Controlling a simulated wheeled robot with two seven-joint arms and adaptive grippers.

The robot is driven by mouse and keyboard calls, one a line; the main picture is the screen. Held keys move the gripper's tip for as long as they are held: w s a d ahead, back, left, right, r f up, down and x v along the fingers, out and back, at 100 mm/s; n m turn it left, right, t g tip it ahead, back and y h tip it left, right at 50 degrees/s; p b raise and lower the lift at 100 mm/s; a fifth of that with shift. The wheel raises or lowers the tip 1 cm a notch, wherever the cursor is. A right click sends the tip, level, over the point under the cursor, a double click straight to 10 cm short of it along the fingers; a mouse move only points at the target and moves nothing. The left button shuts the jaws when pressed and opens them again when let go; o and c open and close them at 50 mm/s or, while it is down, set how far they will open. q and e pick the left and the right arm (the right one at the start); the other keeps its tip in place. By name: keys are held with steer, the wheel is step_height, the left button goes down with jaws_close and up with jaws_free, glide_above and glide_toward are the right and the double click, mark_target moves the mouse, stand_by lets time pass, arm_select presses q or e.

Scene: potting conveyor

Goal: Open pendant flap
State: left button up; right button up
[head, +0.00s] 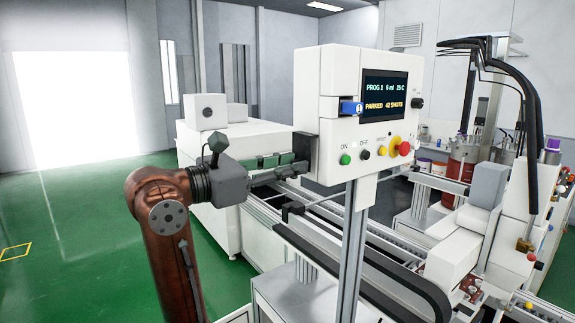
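The pendant (339,65) is a white box on a grey post, with a lit screen (386,84) reading "PARKED 42 SHOTS". A blue piece with a white round mark (351,108) sits left of the screen. I cannot clearly make out the flap or whether it is open.
Green, red and black buttons (373,150) line the pendant's lower front. A conveyor (325,226) runs behind and below it. A white cabinet (213,190) stands behind my arm. Dispensing equipment with hoses (531,100) is at right. Green floor at left is clear.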

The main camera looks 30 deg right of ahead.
jaws_close()
steer(key=shift+r, duration=0.1)
stand_by(0.5)
steer(key=shift+r+p, duration=0.15)
steer(key=shift+p, duration=0.15)
